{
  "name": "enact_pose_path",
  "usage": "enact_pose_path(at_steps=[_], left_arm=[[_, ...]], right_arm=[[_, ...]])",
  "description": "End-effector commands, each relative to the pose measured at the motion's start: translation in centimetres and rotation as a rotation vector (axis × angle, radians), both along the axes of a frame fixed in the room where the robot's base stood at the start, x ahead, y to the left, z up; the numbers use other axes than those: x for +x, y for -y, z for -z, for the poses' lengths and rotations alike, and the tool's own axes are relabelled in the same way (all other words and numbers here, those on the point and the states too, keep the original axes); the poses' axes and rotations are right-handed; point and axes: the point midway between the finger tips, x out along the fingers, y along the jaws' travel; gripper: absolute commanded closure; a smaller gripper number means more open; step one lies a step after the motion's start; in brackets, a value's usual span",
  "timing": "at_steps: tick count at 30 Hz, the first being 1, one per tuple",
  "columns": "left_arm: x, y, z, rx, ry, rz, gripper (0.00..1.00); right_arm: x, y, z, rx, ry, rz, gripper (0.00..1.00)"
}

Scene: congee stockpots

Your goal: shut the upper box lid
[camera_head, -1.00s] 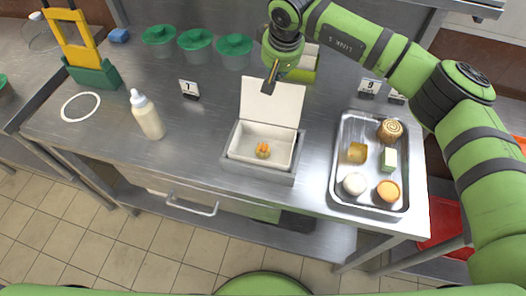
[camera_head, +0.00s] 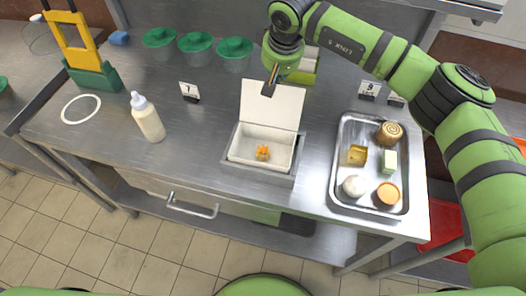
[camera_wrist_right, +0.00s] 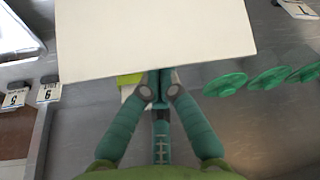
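The white box (camera_head: 262,146) sits in a grey metal holder on the steel table, with a small orange item (camera_head: 262,153) inside. Its white lid (camera_head: 268,108) stands open, raised from the box's far edge. It also shows large in the right wrist view (camera_wrist_right: 155,35). My right gripper (camera_head: 270,82) is at the lid's top edge, its fingers drawn together. In the right wrist view the fingers (camera_wrist_right: 160,76) meet at the lid's edge, with nothing seen between them. Whether they touch the lid is unclear. My left gripper is not in view.
A metal tray (camera_head: 341,150) with several food pieces stands right of the box. A squeeze bottle (camera_head: 148,118) stands to the left. Green-lidded containers (camera_head: 195,40) and a number 7 card (camera_head: 189,91) are farther back. Table between bottle and box is clear.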

Motion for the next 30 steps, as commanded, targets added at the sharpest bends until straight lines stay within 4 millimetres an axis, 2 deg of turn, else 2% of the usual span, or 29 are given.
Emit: enact_pose_path(at_steps=[8,30], left_arm=[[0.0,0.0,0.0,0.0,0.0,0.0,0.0],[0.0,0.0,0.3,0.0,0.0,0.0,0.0]], right_arm=[[-0.3,-0.1,0.0,0.0,0.0,-0.001,1.0],[-3.9,-1.0,-0.4,-0.001,0.0,-0.002,1.0]])
